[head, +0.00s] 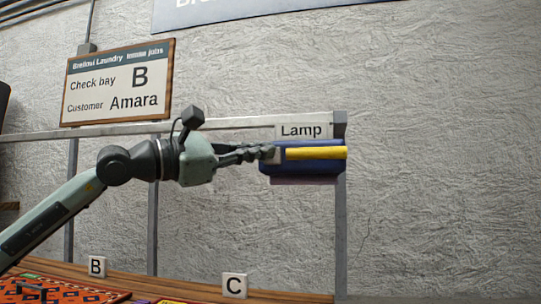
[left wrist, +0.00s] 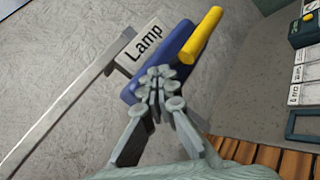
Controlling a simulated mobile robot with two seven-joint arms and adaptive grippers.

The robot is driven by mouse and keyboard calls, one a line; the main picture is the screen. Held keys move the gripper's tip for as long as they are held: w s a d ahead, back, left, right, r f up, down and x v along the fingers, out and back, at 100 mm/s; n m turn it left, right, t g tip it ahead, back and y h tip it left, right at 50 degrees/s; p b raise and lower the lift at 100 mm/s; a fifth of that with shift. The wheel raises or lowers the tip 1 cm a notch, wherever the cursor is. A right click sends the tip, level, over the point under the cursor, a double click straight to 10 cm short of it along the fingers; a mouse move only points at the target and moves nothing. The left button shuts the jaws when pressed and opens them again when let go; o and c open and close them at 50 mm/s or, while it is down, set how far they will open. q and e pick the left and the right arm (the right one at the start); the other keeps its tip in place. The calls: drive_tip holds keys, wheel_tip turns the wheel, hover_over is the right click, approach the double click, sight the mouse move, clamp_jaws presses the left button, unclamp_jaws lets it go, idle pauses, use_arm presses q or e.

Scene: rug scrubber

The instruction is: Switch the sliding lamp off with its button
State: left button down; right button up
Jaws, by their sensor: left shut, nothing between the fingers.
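The lamp is a blue housing (head: 308,166) with a yellow bar (head: 316,153) along its front, under a white "Lamp" sign (head: 302,131), on a rail at the wall. In the left wrist view the blue housing (left wrist: 182,36), the yellow bar (left wrist: 201,36) and the sign (left wrist: 144,45) show beyond my fingers. My left gripper (head: 268,153) is shut and empty, with its fingertips at the lamp's left end. It also shows in the left wrist view (left wrist: 160,88), overlapping the housing. I cannot tell whether it touches. The fingers may hide the button, which I cannot make out.
The grey rail (head: 240,123) runs left from the lamp on upright posts. A sign board (head: 118,82) reads "Check bay B, Customer Amara". Below are a wooden table edge (head: 180,286), cards B (head: 97,266) and C (head: 234,285), and a patterned red rug (head: 60,292). The wall right of the lamp is clear.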

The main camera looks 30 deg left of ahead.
use_arm(q)
drive_tip(key=shift+s+d, duration=0.15)
drive_tip(key=shift+s, duration=0.3)
drive_tip(key=shift+s+d+b, duration=0.25)
drive_tip(key=shift+s+b, duration=0.25)
drive_tip(key=shift+s, duration=0.45)
drive_tip(key=shift+s+d+b, duration=0.25)
drive_tip(key=shift+s+b, duration=0.25)
drive_tip(key=shift+s, duration=0.5)
drive_tip(key=shift+s+d+b, duration=0.25)
drive_tip(key=shift+s+b, duration=0.25)
drive_tip(key=shift+s, duration=0.45)
